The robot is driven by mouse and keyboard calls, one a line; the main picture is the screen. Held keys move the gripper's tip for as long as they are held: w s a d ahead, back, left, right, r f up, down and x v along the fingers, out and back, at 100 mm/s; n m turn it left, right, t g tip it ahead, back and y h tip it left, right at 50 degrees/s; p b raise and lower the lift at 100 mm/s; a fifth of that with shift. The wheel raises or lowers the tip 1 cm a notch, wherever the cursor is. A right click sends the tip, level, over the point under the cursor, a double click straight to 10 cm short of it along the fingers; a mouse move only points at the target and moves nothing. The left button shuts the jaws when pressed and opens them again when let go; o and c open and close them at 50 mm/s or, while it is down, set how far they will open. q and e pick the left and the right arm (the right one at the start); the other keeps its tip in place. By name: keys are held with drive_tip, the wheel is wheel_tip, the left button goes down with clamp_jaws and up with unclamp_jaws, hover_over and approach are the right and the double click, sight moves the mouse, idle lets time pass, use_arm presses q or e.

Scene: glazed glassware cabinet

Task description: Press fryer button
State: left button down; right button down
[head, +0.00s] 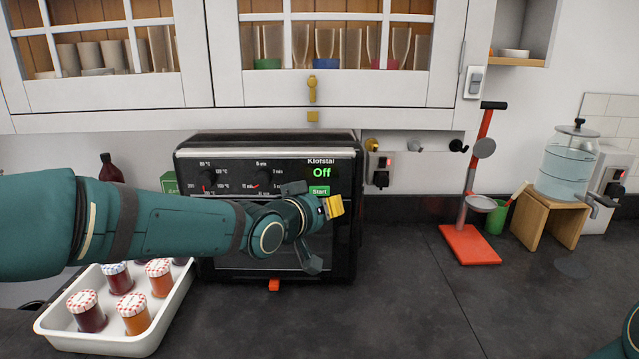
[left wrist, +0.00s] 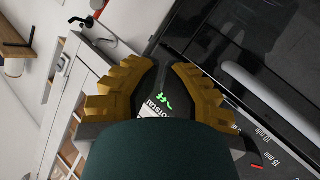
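The fryer (head: 345,240) is a black box with dials, standing against the wall on the dark counter. Its panel shows green "Off" text (head: 321,173), with a small green Start button (head: 319,190) below it. My left gripper (head: 334,206) is in front of the panel's right side, just below the button. In the left wrist view its two yellow fingers (left wrist: 165,72) stand apart with nothing between them, and the green "Off" text (left wrist: 166,101) shows behind. The Start button is not clearly visible there. I cannot tell whether the gripper touches the panel. My right gripper is out of view.
A white tray (head: 140,343) with several jars stands at the left front. A red-based stand (head: 470,246), a green cup (head: 497,217) and a water dispenser (head: 567,165) on a wooden stand are to the right. Glazed cabinets (head: 330,88) hang above.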

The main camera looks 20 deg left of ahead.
sight(337, 194)
use_arm(q)
drive_tip(key=shift+w+a+p, duration=0.2)
drive_tip(key=shift+w+p, duration=0.05)
drive_tip(key=shift+w, duration=0.45)
drive_tip(key=shift+w+a+p, duration=0.2)
drive_tip(key=shift+w+p, duration=0.05)
drive_tip(key=shift+w, duration=0.45)
drive_tip(key=shift+w, duration=0.15)
idle(0.4)
drive_tip(key=shift+w+a, duration=0.1)
drive_tip(key=shift+w, duration=0.2)
drive_tip(key=shift+w+a+p, duration=0.1)
drive_tip(key=shift+w+p, duration=0.2)
drive_tip(key=shift+p, duration=0.1)
idle(0.6)
drive_tip(key=shift+s, duration=0.1)
drive_tip(key=shift+s+d+b, duration=0.2)
drive_tip(key=shift+s+b, duration=0.3)
drive_tip(key=shift+s, duration=0.15)
drive_tip(key=shift+s, duration=0.1)
drive_tip(key=shift+s+d+b, duration=0.25)
drive_tip(key=shift+s+b, duration=0.25)
drive_tip(key=shift+s, duration=0.25)
drive_tip(key=shift+s+d+b, duration=0.2)
drive_tip(key=shift+s+b, duration=0.3)
drive_tip(key=shift+s, duration=0.3)
drive_tip(key=shift+s+d+b, duration=0.25)
drive_tip(key=shift+s+b, duration=0.25)
drive_tip(key=shift+s, duration=0.25)
